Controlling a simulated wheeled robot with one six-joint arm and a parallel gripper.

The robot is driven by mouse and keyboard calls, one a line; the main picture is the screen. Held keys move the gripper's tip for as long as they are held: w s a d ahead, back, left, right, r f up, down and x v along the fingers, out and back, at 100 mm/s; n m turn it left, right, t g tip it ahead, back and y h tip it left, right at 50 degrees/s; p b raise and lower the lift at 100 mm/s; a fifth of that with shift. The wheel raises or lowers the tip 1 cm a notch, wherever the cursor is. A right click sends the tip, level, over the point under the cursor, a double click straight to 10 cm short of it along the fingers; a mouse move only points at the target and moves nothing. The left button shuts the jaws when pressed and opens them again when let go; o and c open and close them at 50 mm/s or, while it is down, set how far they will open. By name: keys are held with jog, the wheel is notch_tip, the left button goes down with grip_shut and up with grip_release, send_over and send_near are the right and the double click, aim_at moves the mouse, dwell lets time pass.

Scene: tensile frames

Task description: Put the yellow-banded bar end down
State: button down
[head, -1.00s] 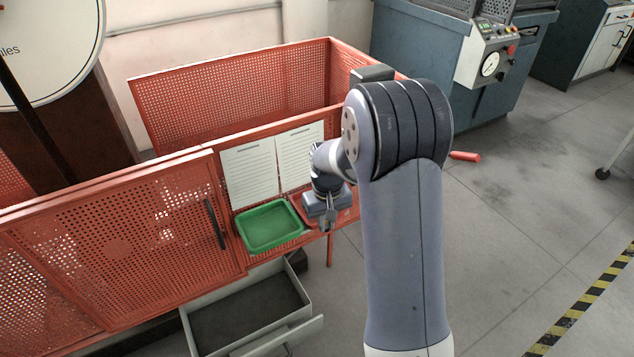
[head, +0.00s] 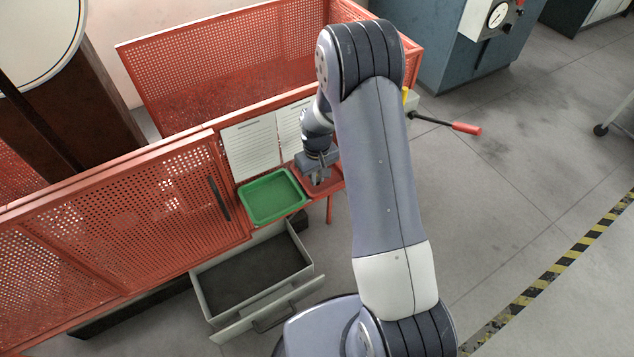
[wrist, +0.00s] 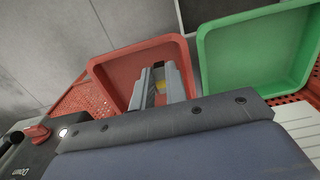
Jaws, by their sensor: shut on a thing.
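My gripper (head: 318,180) is over the red tray (head: 334,187), beside the green tray (head: 272,197). In the wrist view my gripper (wrist: 160,82) points into the red tray (wrist: 112,68), and its two grey fingers are shut on the bar end. I cannot tell whether the bar end touches the tray floor. In the head view the bar end is too small to make out.
The green tray also shows in the wrist view (wrist: 212,70). An open grey drawer (head: 222,308) juts out below the green tray. A red-handled lever (head: 466,128) sticks out at the right.

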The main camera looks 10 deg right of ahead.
jog(key=shift+f, duration=1.85)
jog(key=shift+f+b, duration=0.1)
jog(key=shift+b, duration=0.2)
jog(key=shift+f, duration=0.15)
jog(key=c, duration=1.7)
grip_release()
notch_tip(320, 180, up, 13)
jog(key=p, duration=0.1)
jog(key=shift+f+p, duration=0.2)
jog(key=shift+p, duration=0.2)
